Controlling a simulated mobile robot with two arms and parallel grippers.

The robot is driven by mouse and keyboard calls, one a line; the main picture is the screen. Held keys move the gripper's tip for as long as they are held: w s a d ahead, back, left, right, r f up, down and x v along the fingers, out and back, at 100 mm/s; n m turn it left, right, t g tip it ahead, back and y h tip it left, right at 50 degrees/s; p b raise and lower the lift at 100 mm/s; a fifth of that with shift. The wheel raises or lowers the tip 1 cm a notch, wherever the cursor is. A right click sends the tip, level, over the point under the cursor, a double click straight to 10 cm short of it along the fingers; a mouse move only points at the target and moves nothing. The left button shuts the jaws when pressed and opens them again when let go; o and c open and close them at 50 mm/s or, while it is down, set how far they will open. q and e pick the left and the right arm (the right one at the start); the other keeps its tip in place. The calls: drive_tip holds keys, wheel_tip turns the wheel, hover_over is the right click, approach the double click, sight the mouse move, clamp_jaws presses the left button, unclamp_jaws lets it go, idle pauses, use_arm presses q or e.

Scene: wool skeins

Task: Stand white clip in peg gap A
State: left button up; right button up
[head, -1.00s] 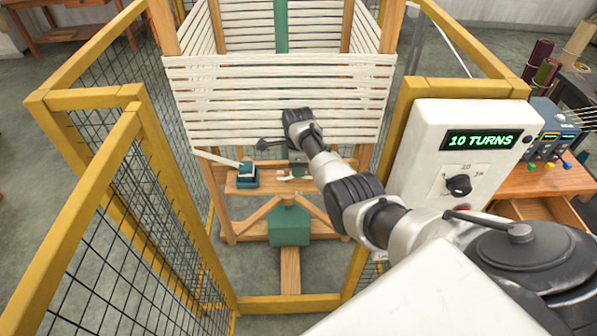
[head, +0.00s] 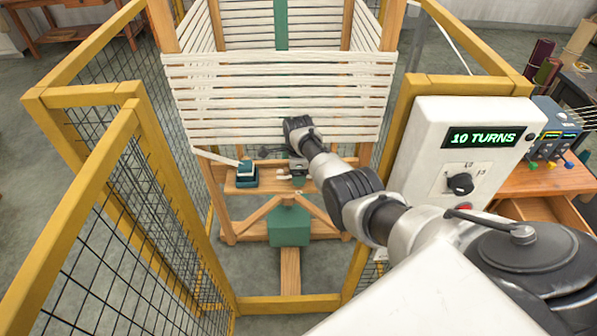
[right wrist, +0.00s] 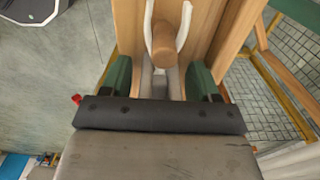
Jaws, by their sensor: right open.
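My right gripper (right wrist: 160,82) is open, its two green fingers apart, with nothing seen between the tips but a grey strip behind. Just beyond the fingers, a round wooden peg (right wrist: 164,45) sticks out from a wooden board. A white forked piece (right wrist: 183,30) has one prong on each side of the peg; I cannot tell whether it is the clip or yarn. In the head view a small white piece (head: 284,177) lies on the wooden crossbar, left of the right gripper, which is mostly hidden by its wrist. Peg gap A cannot be made out. My left gripper is not in view.
White yarn (head: 270,95) is wound around the wooden frame above the crossbar. A green block with a white top (head: 246,176) stands on the crossbar. Yellow guard rails (head: 130,95) with mesh flank the frame. A white control box (head: 460,150) reads "10 TURNS".

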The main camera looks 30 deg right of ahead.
wheel_tip(320, 180, up, 12)
drive_tip(key=shift+r, duration=0.25)
idle(0.4)
